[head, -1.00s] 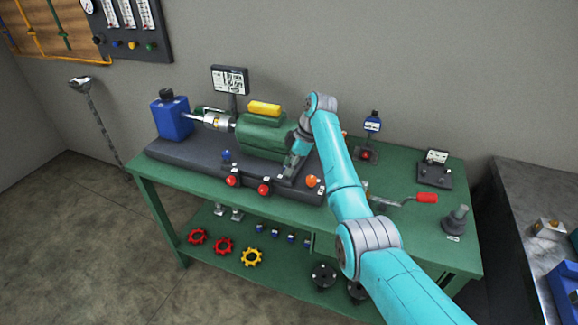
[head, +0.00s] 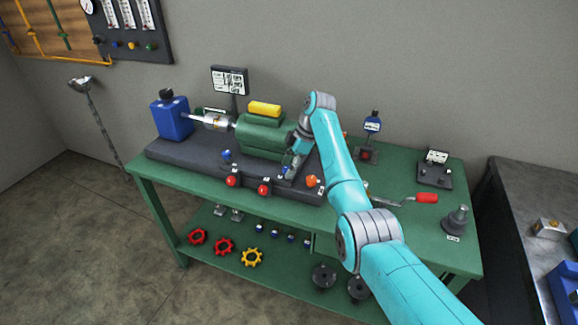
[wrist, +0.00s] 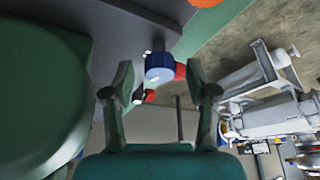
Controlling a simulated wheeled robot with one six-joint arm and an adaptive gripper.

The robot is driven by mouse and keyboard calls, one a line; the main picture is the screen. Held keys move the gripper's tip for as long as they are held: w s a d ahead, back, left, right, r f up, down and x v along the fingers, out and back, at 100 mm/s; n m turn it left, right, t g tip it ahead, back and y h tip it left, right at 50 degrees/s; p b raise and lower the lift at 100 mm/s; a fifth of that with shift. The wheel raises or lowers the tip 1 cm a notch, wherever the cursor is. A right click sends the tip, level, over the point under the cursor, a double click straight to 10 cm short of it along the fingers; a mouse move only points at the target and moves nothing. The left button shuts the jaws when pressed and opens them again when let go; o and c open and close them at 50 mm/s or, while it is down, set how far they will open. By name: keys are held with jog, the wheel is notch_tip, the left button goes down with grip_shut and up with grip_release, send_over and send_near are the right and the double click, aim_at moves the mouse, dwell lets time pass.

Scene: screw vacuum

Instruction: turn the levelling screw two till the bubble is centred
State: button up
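A blue knob (wrist: 159,67) sits between and beyond my fingertips in the wrist view. In the head view a blue screw head (head: 285,169) shows just below my gripper (head: 293,160), on the right part of the dark base. My gripper (wrist: 160,95) is open with a wide gap, and nothing is seen clamped in it. Another blue screw (head: 227,155) stands further left on the base (head: 195,161). I cannot read which screw is number two. The bubble cannot be made out.
A green pump body (head: 262,137) with a yellow block (head: 264,108) stands close to my gripper. Red knobs (head: 232,181) and an orange knob (head: 312,181) line the base's front. A red-handled crank (head: 427,198) lies at the right of the green bench (head: 335,222).

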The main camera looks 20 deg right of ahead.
jog(key=shift+r, duration=0.1)
jog(key=v, duration=1.1)
jog(key=shift+d+r, duration=0.2)
jog(key=shift+r, duration=0.15)
